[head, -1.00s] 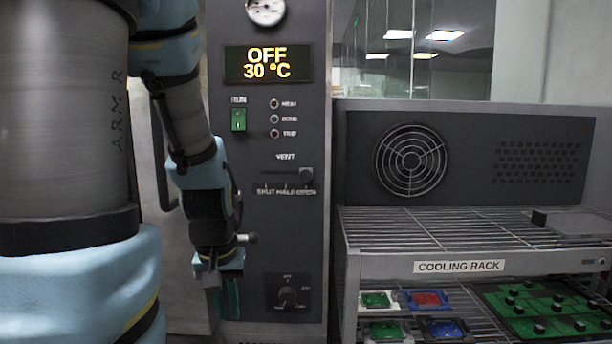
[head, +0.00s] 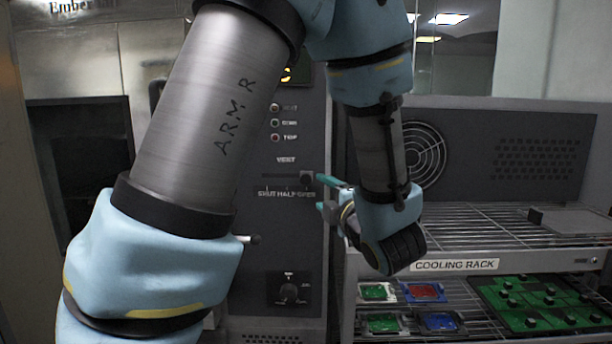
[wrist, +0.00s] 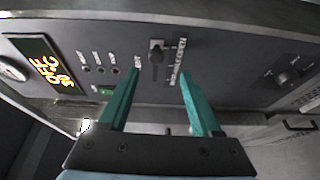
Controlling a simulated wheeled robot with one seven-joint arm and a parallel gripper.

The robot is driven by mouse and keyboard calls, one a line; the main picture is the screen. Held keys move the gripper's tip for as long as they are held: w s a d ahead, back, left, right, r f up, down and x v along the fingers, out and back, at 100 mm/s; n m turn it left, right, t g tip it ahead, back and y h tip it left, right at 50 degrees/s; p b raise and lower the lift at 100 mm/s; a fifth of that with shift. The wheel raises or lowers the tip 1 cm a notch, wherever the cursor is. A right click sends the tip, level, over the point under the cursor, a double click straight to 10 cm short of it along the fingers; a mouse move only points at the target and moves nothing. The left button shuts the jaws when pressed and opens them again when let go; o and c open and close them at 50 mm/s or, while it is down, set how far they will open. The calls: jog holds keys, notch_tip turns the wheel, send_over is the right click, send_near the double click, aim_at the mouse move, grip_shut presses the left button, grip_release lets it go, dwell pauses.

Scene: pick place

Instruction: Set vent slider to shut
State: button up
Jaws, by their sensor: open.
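The vent slider's dark knob (head: 306,177) stands at the right end of its slot, above the OPEN end of the SHUT–HALF–OPEN label (head: 286,194) on the grey control panel. In the wrist view the knob (wrist: 156,46) is ahead of the fingertips, at the upper, OPEN end of the label (wrist: 178,60). My gripper (head: 324,193) has teal fingers and is just right of the knob in the head view. It is open and empty, with the knob lying between the line of its fingers (wrist: 160,76) in the wrist view. Any contact cannot be told.
A rotary dial (head: 289,291) is low on the panel, with indicator lights (head: 275,122) above the vent. My arm covers most of the display. A cooling rack (head: 456,265) holding several coloured boards stands at right. A dark oven window or opening (head: 80,150) is at left.

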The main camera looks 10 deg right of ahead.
aim_at(307, 181)
jog(key=w+p, duration=0.1)
jog(key=w, duration=0.2)
jog(key=w+a+p, duration=0.1)
jog(key=w+p, duration=0.1)
jog(key=w, duration=0.1)
jog(key=w+a+p, duration=0.1)
jog(key=w, duration=0.3)
jog(key=shift+w+a+r, duration=0.1)
jog(key=shift+r, duration=0.1)
grip_shut()
dwell(0.3)
dwell(0.9)
